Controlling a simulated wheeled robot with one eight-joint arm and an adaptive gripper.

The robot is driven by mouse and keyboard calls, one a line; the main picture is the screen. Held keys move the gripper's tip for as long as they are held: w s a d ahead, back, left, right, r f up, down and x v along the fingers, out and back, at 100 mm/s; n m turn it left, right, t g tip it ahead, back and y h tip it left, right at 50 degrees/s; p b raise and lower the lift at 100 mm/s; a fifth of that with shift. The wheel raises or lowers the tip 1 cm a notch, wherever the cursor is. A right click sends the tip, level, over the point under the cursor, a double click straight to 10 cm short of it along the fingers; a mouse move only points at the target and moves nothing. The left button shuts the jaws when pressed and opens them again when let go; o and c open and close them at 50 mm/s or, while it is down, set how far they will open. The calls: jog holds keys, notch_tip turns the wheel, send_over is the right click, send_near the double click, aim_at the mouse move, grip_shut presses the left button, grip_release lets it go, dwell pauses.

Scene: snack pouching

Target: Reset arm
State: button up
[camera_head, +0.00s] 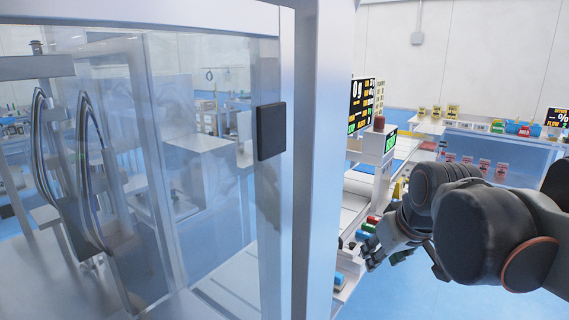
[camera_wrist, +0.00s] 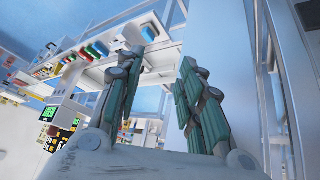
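My gripper (camera_head: 404,260) is at the right of the head view, below and left of the dark joints of my arm. In the wrist view my gripper (camera_wrist: 162,62) shows two green-padded fingers spread apart, with nothing held between them. The gripper is open and empty. In the head view it hangs in front of the bench side, and its fingers are partly dark and small.
A clear-panelled enclosure with a white frame post (camera_head: 322,150) fills the left and middle. A bench with coloured items (camera_head: 370,222) and a display (camera_head: 360,104) stands behind my gripper. A back table (camera_head: 470,130) holds small packs. Blue floor (camera_head: 420,295) is clear below.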

jog(key=s+f+m, duration=0.1)
jog(key=s+f, duration=0.3)
jog(key=s, duration=0.3)
jog(key=s+f+m, duration=0.1)
jog(key=s+f, duration=0.2)
jog(key=s, duration=0.3)
jog(key=shift+s+d+f+m+t+h, duration=0.2)
jog(key=shift+s+f+m+t+h, duration=0.1)
jog(key=shift+s+f+t, duration=0.1)
jog(key=shift+w+d, duration=0.1)
